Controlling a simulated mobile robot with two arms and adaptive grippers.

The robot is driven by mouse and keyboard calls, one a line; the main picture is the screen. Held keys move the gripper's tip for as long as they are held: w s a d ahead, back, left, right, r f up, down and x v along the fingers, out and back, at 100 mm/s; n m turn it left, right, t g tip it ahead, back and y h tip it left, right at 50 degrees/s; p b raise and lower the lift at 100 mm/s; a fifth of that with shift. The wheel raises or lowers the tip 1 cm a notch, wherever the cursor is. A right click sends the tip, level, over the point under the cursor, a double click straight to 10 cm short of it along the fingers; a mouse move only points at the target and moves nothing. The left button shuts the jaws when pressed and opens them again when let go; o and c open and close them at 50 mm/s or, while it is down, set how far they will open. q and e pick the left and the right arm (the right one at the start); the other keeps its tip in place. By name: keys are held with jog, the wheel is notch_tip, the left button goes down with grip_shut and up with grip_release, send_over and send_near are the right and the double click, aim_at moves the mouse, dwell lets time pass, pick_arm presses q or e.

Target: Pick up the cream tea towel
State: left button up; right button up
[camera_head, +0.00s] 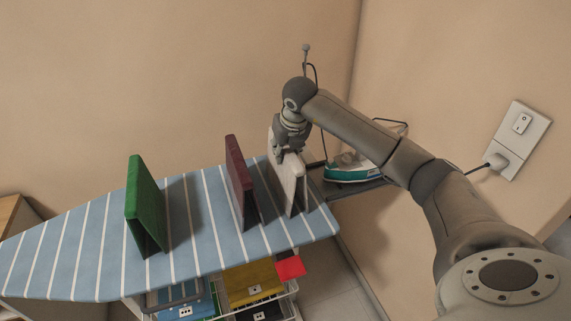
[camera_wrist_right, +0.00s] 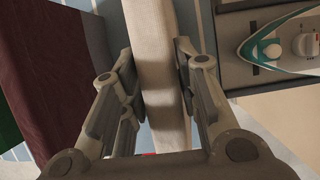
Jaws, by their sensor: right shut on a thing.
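The cream tea towel (camera_head: 288,183) stands upright, folded, at the right end of the striped ironing board (camera_head: 205,240). In the right wrist view the towel (camera_wrist_right: 158,70) runs between the two fingers. My right gripper (camera_head: 289,155) comes down on its top edge from above and is shut on it. In the right wrist view the fingers of the gripper (camera_wrist_right: 160,85) are on both sides of the towel. The towel's lower edge looks to be at or close to the board. My left gripper is not in view.
A maroon folded cloth (camera_head: 238,180) stands left of the towel, and a green one (camera_head: 145,205) farther left. A teal and white iron (camera_head: 352,168) rests on a stand at right. Below the board are coloured bins (camera_head: 250,283) and a red cloth (camera_head: 290,267).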

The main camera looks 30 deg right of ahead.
grip_shut()
jog(key=shift+r, duration=0.15)
